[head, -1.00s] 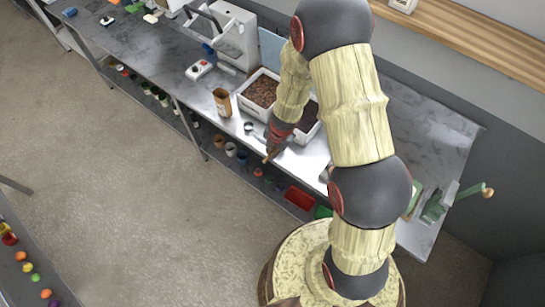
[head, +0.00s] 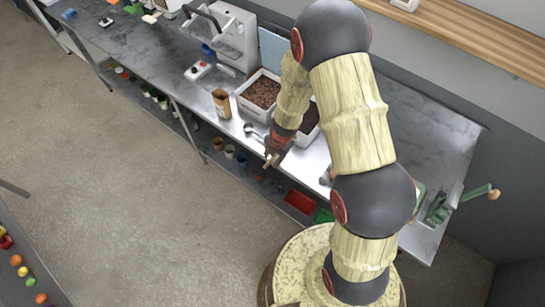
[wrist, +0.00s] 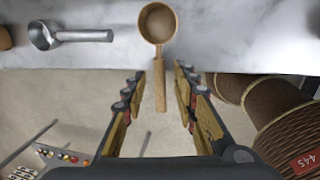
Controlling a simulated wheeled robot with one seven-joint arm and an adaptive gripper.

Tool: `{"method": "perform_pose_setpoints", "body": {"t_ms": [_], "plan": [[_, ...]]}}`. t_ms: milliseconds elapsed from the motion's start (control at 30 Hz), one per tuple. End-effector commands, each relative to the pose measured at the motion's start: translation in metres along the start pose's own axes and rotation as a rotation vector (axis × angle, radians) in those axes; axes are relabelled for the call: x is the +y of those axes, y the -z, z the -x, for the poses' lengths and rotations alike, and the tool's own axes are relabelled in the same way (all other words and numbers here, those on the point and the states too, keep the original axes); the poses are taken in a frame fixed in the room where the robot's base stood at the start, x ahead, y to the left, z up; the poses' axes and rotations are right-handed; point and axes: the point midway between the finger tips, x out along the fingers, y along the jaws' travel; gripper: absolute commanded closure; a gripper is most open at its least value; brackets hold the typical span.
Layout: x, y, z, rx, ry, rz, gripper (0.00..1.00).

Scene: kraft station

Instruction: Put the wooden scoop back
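The wooden scoop (wrist: 158,22) lies at the front edge of the metal worktop in the wrist view, its round bowl on the top and its handle sticking out over the edge toward me. My gripper (wrist: 159,73) is open, with one finger on each side of the handle and a visible gap on both sides. In the head view my gripper (head: 276,152) is at the bench's front edge; the tan handle (head: 268,163) shows just below it, and the bowl is hidden behind the gripper.
A metal scoop (wrist: 65,35) lies left of the wooden one. Behind stand a white tub of brown beans (head: 261,91) and a tub with dark contents (head: 309,119), partly hidden by my arm. A kraft bag (head: 221,103) stands left. A lower shelf holds cups and a red tray (head: 300,201).

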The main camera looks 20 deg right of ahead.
Motion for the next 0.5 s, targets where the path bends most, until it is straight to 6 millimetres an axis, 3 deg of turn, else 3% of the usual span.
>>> {"method": "perform_pose_setpoints", "body": {"t_ms": [267, 500], "plan": [[0.000, 0.000, 0.002, 0.000, 0.000, -0.001, 0.71], [0.002, -0.001, 0.035, -0.001, -0.001, 0.000, 0.71]]}}
